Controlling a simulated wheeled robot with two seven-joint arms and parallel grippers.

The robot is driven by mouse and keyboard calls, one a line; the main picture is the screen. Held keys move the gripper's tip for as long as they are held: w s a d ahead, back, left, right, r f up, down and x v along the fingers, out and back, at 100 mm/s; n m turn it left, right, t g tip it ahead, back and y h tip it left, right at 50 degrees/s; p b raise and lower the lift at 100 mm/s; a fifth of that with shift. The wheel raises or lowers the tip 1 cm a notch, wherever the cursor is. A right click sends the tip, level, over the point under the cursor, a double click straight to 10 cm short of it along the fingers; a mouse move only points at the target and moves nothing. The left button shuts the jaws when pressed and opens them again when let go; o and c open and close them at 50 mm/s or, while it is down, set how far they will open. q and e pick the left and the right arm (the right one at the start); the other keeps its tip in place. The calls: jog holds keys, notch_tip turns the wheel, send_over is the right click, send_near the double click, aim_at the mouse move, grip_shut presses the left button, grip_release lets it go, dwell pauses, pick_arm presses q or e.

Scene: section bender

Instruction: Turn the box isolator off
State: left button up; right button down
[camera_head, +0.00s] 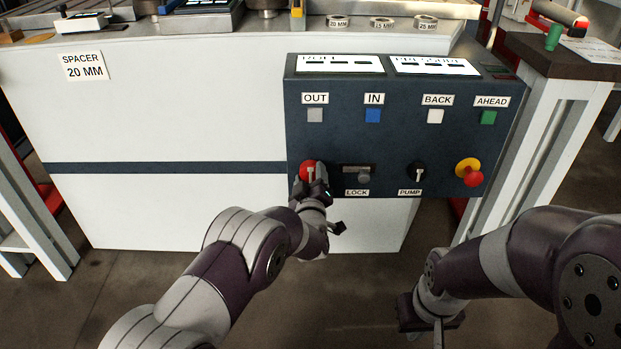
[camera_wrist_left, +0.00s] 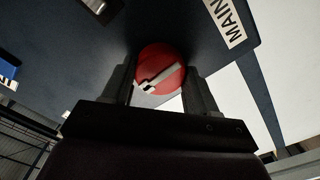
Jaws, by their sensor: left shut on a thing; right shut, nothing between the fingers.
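The box isolator is a red round knob (camera_head: 307,170) with a pale handle bar, low on the left of the dark control box (camera_head: 400,140). It shows in the left wrist view (camera_wrist_left: 172,62), with its bar lying aslant between the fingers, beside a label partly reading MAIN (camera_wrist_left: 227,22). My left gripper (camera_head: 314,178) is at the knob, shut on it with a finger on either side; it hides part of the knob in the head view. My right gripper (camera_head: 436,326) is low in front of the machine, shut and empty, away from the box.
Right of the isolator are a lock switch (camera_head: 363,175), a pump knob (camera_head: 416,172) and a red-and-yellow emergency stop (camera_head: 470,174). OUT, IN, BACK and AHEAD buttons sit above. A side table (camera_head: 560,62) stands at the right.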

pick_arm(q)
jog(key=shift+f, duration=0.1)
dwell(0.3)
jog(key=o, duration=1.1)
jog(key=shift+c, duration=0.2)
jog(key=shift+s, duration=0.3)
jog(key=s+p, duration=0.5)
jog(key=s, duration=0.7)
jog(key=shift+s, duration=0.1)
